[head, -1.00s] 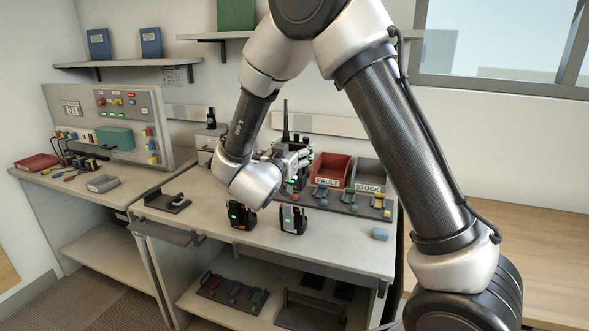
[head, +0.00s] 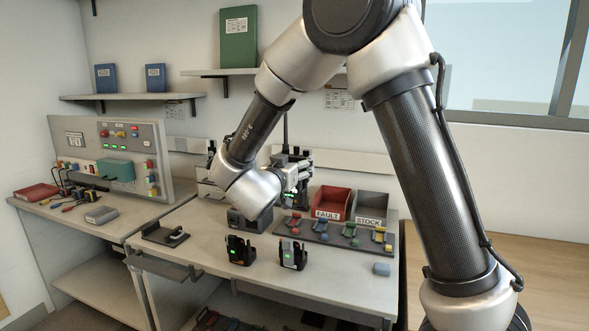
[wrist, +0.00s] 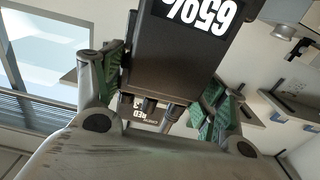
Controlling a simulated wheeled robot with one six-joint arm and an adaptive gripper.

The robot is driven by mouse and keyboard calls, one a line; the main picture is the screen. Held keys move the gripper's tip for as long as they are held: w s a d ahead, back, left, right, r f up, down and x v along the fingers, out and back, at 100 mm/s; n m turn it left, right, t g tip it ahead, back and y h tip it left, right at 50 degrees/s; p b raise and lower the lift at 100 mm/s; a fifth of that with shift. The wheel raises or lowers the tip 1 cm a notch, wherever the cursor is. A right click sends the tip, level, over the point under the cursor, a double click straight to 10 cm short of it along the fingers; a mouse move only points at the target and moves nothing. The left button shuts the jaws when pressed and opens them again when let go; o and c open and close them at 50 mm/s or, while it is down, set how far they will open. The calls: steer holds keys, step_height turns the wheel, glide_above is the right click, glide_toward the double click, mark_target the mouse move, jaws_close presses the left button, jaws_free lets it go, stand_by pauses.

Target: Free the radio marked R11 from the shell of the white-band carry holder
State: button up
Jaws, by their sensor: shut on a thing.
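My gripper (head: 292,178) is shut on a dark radio-like body with a tall antenna (head: 285,130). It is above the back of the bench, left of the red bin. In the wrist view the dark held body (wrist: 182,55) sits between green-padded fingers and bears an upside-down "65%" label. No R11 mark is readable. I cannot tell which thing is the white-band holder or whether a shell surrounds the held body.
A dark box (head: 250,220) stands beneath my wrist. A rack with coloured clips (head: 336,234) lies right, before the FAULT bin (head: 330,202) and STOCK bin (head: 370,207). A dark cradle (head: 163,235) is left. The front right bench has free room around a blue-grey block (head: 381,269).

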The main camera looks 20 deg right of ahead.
steer(key=shift+r, duration=1.1)
